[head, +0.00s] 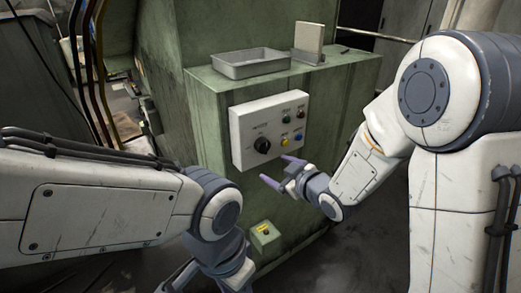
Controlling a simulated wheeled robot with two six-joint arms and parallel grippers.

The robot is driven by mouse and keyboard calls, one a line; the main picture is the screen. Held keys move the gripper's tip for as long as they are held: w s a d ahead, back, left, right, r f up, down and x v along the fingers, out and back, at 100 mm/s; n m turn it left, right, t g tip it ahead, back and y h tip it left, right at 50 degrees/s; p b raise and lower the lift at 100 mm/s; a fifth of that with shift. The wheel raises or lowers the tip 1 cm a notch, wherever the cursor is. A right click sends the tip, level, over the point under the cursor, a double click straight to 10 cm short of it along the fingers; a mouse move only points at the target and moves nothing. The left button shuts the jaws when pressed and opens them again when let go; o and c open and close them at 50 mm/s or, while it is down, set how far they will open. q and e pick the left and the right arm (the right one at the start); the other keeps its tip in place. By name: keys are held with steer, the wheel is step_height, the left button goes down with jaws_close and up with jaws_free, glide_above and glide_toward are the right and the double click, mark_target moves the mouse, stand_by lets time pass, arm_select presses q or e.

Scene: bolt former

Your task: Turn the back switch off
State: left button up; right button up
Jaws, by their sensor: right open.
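A white control box (269,128) is fixed to the front of the green machine. It carries a black rotary knob (262,146) at its left and several small coloured buttons at its right, including a blue one (298,138). The labels are too small to read, and I cannot tell which control is the back switch. My right gripper (276,169) is open and empty, just below the box's lower right part, with its fingertips pointing left. I cannot tell whether it touches the box. My left arm reaches in from the left and bends downward; its fingers are not clearly visible.
A grey metal tray (251,70) and an upright beige block (308,38) are on the machine's top ledge (345,61). A small green box with a yellow plate (264,232) sits low on the machine front. Hanging cables (88,60) are at the left.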

mark_target(266, 149)
steer(key=w+a+t+y, duration=0.1)
steer(key=w, duration=0.2)
steer(key=w+a+t+y, duration=0.1)
steer(key=w, duration=0.2)
steer(key=w+a+n+y+p, duration=0.1)
steer(key=w, duration=0.1)
steer(key=shift+w+a+r+t, duration=0.15)
steer(key=shift+w+r+t, duration=0.25)
steer(key=m+p, duration=0.5)
steer(key=shift+s+d+r, duration=0.2)
steer(key=shift+d+r, duration=0.05)
steer(key=shift+f+m, duration=0.3)
steer(key=shift+m, duration=0.4)
steer(key=m, duration=0.4)
